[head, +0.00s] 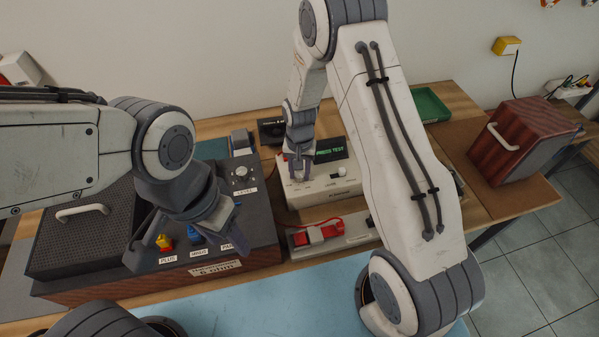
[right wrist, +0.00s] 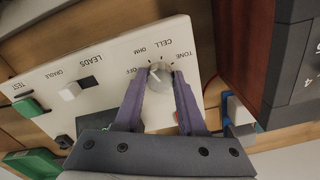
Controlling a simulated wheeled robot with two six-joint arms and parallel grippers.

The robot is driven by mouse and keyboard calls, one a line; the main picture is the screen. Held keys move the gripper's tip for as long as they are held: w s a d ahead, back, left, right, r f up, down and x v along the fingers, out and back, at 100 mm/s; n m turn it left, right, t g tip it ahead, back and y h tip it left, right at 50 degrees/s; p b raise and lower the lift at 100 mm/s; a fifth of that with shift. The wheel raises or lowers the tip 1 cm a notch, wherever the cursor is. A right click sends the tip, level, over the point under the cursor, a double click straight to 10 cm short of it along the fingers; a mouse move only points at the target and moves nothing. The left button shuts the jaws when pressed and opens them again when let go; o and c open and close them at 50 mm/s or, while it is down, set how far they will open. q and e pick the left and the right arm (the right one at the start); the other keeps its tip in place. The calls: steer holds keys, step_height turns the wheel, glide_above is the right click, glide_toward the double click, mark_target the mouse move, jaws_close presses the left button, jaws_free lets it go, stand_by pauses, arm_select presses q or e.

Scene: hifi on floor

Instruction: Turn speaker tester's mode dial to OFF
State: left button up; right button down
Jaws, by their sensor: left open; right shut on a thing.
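The speaker tester (head: 350,190) is a cream box with a dark screen reading PRESS TEST; it stands on the bench mid-picture. Its mode dial (right wrist: 160,76) is a grey round knob ringed by the labels OFF, OHM, CELL and TONE, upside down in the right wrist view. My right gripper (head: 299,178) is at the panel, its purple fingers (right wrist: 164,80) shut on the dial from both sides. The dial's pointer setting is too small to tell surely. In the head view the gripper hides the dial. My left gripper (head: 185,255) is open over the dark speaker box.
The dark speaker box (head: 262,235) at left carries a LEVEL knob (head: 240,171), a red-yellow plug (head: 164,243) and a blue plug (head: 195,236). A grey unit (head: 355,231) with a red clip lies before the tester. A wooden cabinet (head: 520,140) and green tray (head: 430,104) stand right.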

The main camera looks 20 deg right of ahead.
mark_target(300, 174)
steer(key=n, duration=0.4)
steer(key=shift+n, duration=0.3)
steer(key=n, duration=0.4)
steer(key=shift+d+b, duration=0.1)
steer(key=shift+b, duration=0.3)
steer(key=shift+n, duration=0.3)
steer(key=shift+c, duration=2.4)
jaws_free()
step_height(300, 174, up, 10)
steer(key=b, duration=0.1)
steer(key=shift+r, duration=0.25)
